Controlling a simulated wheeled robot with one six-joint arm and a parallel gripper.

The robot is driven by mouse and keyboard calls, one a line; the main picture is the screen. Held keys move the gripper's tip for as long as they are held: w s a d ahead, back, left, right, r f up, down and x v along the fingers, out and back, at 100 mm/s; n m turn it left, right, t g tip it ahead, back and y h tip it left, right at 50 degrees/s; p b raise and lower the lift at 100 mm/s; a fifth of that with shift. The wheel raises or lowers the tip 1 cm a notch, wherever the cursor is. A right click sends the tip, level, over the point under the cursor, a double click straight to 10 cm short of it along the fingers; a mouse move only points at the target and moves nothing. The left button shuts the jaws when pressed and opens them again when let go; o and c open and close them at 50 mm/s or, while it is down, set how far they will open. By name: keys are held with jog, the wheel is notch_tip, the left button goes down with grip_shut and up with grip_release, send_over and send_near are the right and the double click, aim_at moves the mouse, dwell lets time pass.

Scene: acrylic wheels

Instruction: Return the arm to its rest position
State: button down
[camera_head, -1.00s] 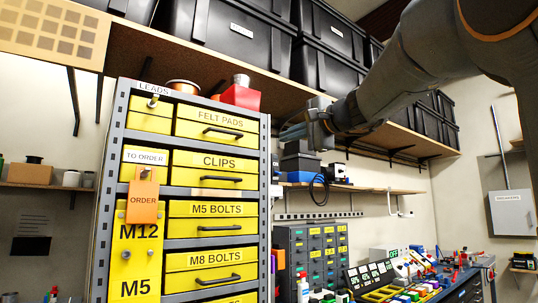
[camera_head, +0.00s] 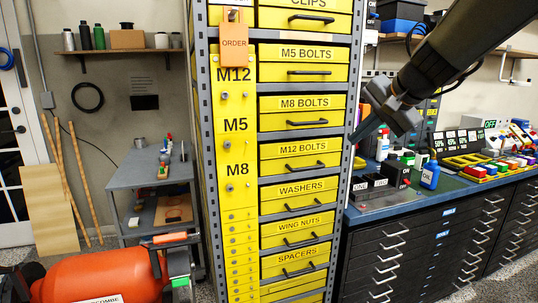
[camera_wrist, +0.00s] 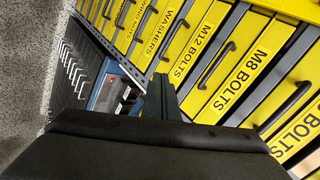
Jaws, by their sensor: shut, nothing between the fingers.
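My gripper (camera_head: 366,130) is at the right of the drawer cabinet in the head view, in front of the workbench, with its fingers pointing down and left. It is shut and empty. In the wrist view its closed fingers (camera_wrist: 161,97) show as a narrow dark bar in front of the yellow drawers. My arm (camera_head: 455,58) comes in from the upper right, bent downward to the gripper. I cannot tell how far the fingertips are from the cabinet's right post.
The yellow drawer cabinet (camera_head: 351,120) stands upright in the middle, its drawers shut. A workbench (camera_head: 400,212) with bottles and bins is to the right. An orange tank (camera_head: 100,280) and grey cart (camera_head: 150,168) are to the left.

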jog(key=s+a+f+n+g+h, duration=0.1)
jog(key=s+f+n+g, duration=0.3)
jog(key=s+f, duration=0.8)
jog(key=s+a+f+n+g+h, duration=0.2)
jog(key=s+f+n, duration=0.3)
jog(key=s+f, duration=0.7)
notch_tip(320, 180, down, 5)
jog(key=shift+s+f+n+g+h, duration=0.15)
jog(key=shift+s+n+g+h, duration=0.2)
jog(key=shift+g, duration=0.55)
